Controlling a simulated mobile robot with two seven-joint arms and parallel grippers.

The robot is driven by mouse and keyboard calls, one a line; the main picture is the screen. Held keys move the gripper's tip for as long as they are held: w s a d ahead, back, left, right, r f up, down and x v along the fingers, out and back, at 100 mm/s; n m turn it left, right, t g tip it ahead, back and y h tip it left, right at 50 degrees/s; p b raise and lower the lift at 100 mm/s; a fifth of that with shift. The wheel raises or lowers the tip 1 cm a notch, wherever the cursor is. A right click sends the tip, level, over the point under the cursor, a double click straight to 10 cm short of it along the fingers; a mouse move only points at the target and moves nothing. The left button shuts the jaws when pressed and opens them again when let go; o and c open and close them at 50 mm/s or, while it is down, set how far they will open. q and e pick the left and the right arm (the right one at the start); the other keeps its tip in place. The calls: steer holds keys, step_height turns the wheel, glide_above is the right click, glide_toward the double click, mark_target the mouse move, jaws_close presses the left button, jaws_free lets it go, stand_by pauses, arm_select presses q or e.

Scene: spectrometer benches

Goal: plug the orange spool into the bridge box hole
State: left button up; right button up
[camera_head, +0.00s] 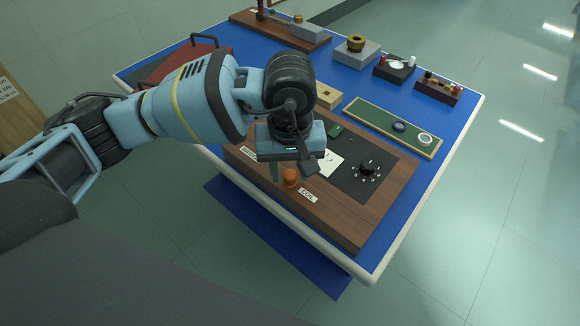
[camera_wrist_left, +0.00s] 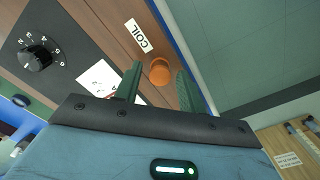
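The orange spool (camera_head: 290,178) shows at the front part of the wooden bridge box (camera_head: 345,232), beside the COIL label. It also shows in the left wrist view (camera_wrist_left: 160,72). I cannot tell whether it sits in a hole, and no empty hole is clear. The bridge box has a black panel with a dial and a white meter card. My left gripper (camera_head: 289,168) is over the box's front edge, pointing down. In the left wrist view its green fingers are spread apart, with the spool between their tips in the picture; contact is not visible. My right gripper is out of view.
A green tray (camera_head: 371,122) with a blue ring and a white ring lies behind the box. A small wooden block (camera_head: 327,96), a grey box (camera_head: 356,56), a black box (camera_head: 394,70) and a dark red box (camera_head: 438,91) stand farther back. A red handled case (camera_head: 170,68) is at left.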

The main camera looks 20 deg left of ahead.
arm_select(q)
steer(key=o, duration=0.6)
steer(key=shift+c, duration=0.2)
step_height(320, 180, up, 6)
steer(key=shift+r, duration=0.9)
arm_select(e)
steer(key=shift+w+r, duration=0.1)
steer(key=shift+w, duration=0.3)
